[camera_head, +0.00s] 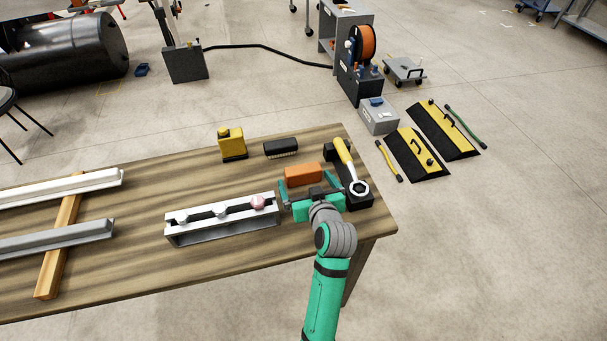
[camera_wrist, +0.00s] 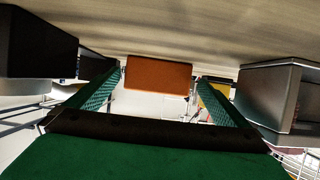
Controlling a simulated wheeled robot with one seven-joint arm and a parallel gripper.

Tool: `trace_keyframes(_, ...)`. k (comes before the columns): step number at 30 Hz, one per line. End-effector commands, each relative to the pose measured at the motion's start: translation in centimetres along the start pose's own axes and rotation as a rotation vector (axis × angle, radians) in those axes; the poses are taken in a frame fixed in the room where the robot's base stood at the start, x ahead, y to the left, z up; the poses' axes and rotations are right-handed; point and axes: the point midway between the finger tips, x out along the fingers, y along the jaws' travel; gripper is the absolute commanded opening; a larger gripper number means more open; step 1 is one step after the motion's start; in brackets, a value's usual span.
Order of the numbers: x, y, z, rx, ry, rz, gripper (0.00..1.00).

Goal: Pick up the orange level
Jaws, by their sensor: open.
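The orange level (camera_head: 303,174) is a short orange block on the wooden table, between the grey rail and the black holder. In the wrist view the orange level (camera_wrist: 159,73) shows centred ahead, framed by the two green fingers. My gripper (camera_head: 309,187) is open, just on the near side of the level. The fingers (camera_wrist: 160,88) stand apart to either side of it in the wrist view, and I cannot tell whether they reach past its near face. Part of the level's near side is hidden by the gripper in the head view.
A yellow-handled tool (camera_head: 345,155) lies on a black holder (camera_head: 360,199) close on the right. A grey rail (camera_head: 188,236) with several knobs is close on the left. A black brush (camera_head: 281,147) and yellow bottle (camera_head: 232,144) stand behind. The table's right edge is near.

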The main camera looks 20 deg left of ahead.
Motion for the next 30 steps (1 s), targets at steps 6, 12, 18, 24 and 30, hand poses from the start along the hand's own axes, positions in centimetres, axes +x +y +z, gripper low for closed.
trace_keyframes(6, 3.1, 0.3, -0.3, 0.000, 0.001, 0.001, 1.00)
trace_keyframes(12, 4.4, 0.3, -0.2, 0.000, 0.001, 0.001, 1.00)
trace_keyframes(18, 4.4, 0.3, -0.2, 0.000, 0.001, 0.002, 1.00)
trace_keyframes(24, 4.4, 0.3, -0.2, 0.000, 0.001, 0.002, 0.57)
trace_keyframes(30, 4.3, 0.3, -0.3, 0.000, 0.002, 0.002, 0.53)
